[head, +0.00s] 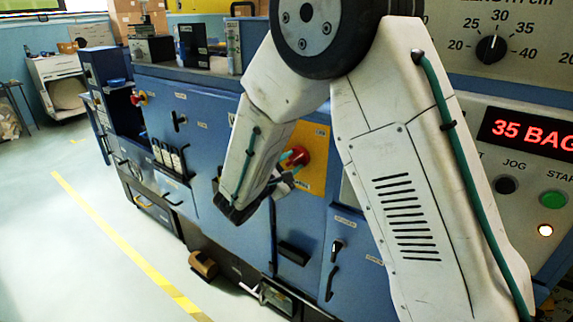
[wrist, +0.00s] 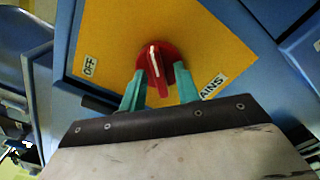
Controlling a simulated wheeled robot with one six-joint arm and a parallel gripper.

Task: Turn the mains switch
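The mains switch (head: 299,155) is a red rotary knob on a yellow plate on the blue machine front. In the wrist view the red knob (wrist: 155,62) shows a raised handle with a white line, running roughly up and down the picture. My gripper (wrist: 159,80) has its two green fingers apart, one on each side of the handle. Gaps show between the handle and the fingers; whether a fingertip touches the disc cannot be told. In the head view my gripper (head: 285,168) is at the knob and partly covers it.
The yellow plate (wrist: 112,35) carries an OFF label (wrist: 90,66) on the left and a partly hidden label ending in "AINS" (wrist: 212,87). A control panel with a red "35 BAG" display (head: 530,132) is at right.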

